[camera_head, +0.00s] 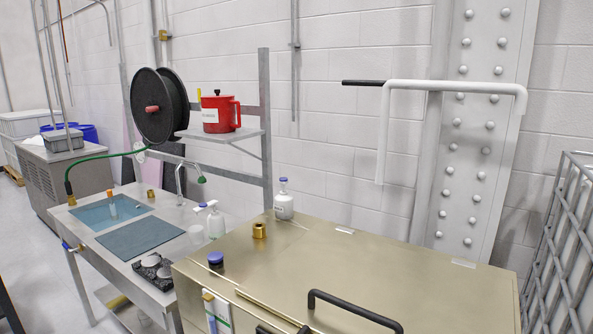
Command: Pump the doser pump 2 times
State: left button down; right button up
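The doser pump (215,221) is a clear, slightly greenish bottle with a white pump head. It stands upright on the steel sink bench, at the bench's right end, close to the brass-coloured cabinet. Its nozzle points left. Neither of my grippers shows in this view, and nothing is seen touching the pump.
The steel sink bench (95,240) holds a white cup (196,234) and a black tray (150,270). The brass-coloured cabinet top (380,270) carries a white blue-capped bottle (284,205), a brass fitting (259,230) and a blue-capped item (216,259). A tap (181,180) rises behind.

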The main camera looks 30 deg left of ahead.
aim_at(283, 180)
jog(key=i+j, duration=0.1)
jog(key=j, duration=0.5)
jog(key=i+j, duration=0.1)
jog(key=j, duration=0.5)
jog(key=i+j+z, duration=0.1)
jog(key=j, duration=0.45)
jog(key=i+j, duration=0.1)
jog(key=j, duration=0.5)
